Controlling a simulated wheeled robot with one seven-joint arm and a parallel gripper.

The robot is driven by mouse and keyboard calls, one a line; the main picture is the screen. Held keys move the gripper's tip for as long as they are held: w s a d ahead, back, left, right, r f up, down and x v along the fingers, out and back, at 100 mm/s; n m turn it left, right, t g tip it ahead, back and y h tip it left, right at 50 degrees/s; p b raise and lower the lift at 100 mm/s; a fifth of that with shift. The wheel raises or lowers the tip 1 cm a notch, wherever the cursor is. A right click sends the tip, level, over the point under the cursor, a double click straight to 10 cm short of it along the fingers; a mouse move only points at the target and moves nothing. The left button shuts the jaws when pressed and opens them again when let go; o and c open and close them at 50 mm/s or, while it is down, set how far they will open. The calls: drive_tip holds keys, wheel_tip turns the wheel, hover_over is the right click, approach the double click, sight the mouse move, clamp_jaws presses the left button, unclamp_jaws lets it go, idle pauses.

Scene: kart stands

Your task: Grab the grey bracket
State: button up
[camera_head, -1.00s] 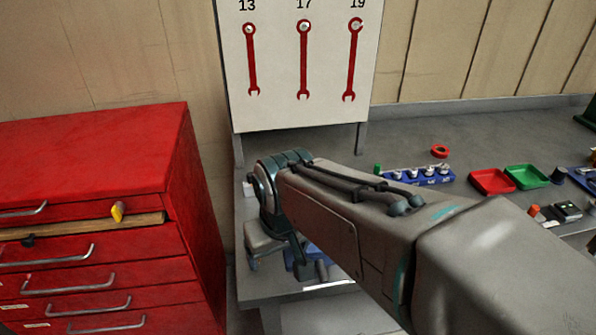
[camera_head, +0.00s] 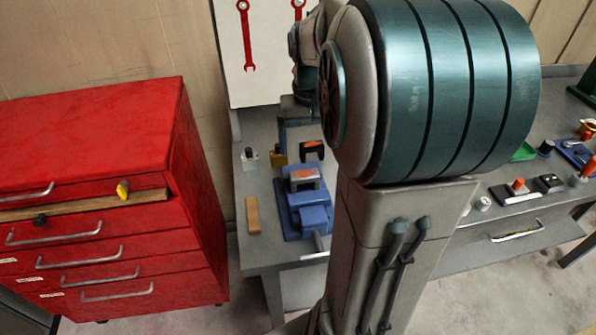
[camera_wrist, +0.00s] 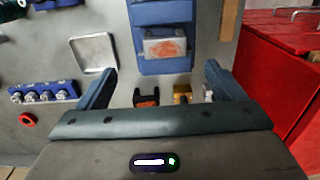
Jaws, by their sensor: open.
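A light grey piece with a worn orange-red face (camera_head: 304,177) sits in the blue vise (camera_head: 312,217); it also shows in the wrist view (camera_wrist: 166,47). A smaller grey piece with a dark top (camera_head: 249,157) stands on the bench left of the vise. I cannot tell for sure which is the grey bracket. My gripper (camera_wrist: 162,68) is open and empty. In the wrist view, its fingers are spread either side of the vise piece's near side, apart from it. In the head view, my arm hides much of the gripper.
A brass-coloured piece (camera_head: 278,157) and a black piece with orange (camera_head: 312,150) stand behind the vise. A wooden block (camera_head: 253,215) lies left of it. A square metal tray (camera_wrist: 93,52) is close by. The red cabinet (camera_head: 90,130) stands left of the bench.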

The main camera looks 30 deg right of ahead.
sight(304, 174)
wheel_tip(304, 174, down, 6)
drive_tip(key=shift+w+a+f+p, duration=0.1)
drive_tip(key=shift+w+f, duration=0.05)
drive_tip(key=shift+f, duration=0.7)
drive_tip(key=shift+w+a+f+p, duration=0.1)
drive_tip(key=shift+w+f, duration=0.05)
drive_tip(key=shift+f, duration=0.75)
drive_tip(key=shift+w+a+f+p, duration=0.1)
drive_tip(key=shift+w+f, duration=0.05)
drive_tip(key=shift+f, duration=0.7)
drive_tip(key=c, duration=1.4)
